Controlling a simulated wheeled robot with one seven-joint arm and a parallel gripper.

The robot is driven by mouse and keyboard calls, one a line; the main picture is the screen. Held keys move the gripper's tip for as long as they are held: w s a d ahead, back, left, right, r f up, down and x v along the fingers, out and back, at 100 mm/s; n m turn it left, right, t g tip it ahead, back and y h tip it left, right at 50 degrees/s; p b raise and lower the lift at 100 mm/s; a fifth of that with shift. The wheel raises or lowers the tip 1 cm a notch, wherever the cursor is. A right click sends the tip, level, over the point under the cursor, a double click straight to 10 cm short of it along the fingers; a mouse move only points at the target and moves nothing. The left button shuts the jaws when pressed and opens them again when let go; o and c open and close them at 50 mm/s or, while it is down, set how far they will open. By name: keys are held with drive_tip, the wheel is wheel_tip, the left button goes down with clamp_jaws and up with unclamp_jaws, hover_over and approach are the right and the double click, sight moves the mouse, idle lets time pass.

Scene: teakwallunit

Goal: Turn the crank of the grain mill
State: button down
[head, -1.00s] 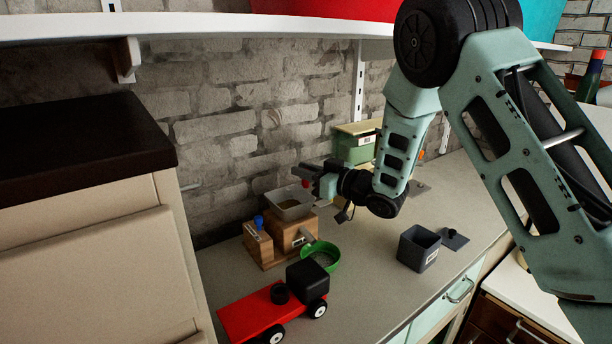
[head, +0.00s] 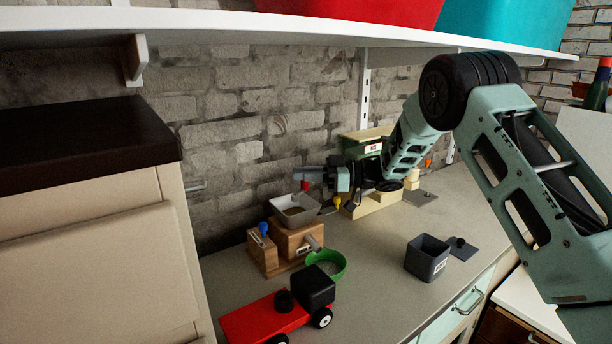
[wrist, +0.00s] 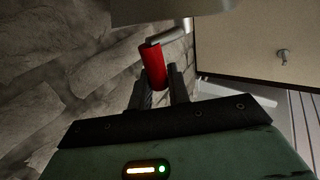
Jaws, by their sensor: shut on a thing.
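The grain mill is a wooden block (head: 292,243) with a pale hopper (head: 303,214) on top, against the brick wall on the counter. The red crank knob (head: 305,186) shows above the hopper, at the tips of my gripper (head: 308,175). In the wrist view the red knob (wrist: 153,66) stands between the two dark fingers of my gripper (wrist: 160,82), joined to a grey crank bar (wrist: 168,34). My gripper is shut on the knob. The fingers and wrist hide part of the crank in the head view.
A blue-knobbed wooden piece (head: 262,246) stands beside the mill, with a green bowl (head: 340,267) in front. A red toy truck (head: 255,319) and an open grey box (head: 427,262) stand nearer. A white shelf (head: 300,33) runs overhead. The counter between bowl and grey box is clear.

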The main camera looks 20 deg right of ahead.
drive_tip(key=shift+r, duration=0.1)
idle(0.3)
drive_tip(key=c, duration=1.4)
unclamp_jaws()
drive_tip(key=b+v, duration=0.4)
drive_tip(key=v, duration=1.3)
drive_tip(key=shift+w+d, duration=0.1)
drive_tip(key=shift+d, duration=0.15)
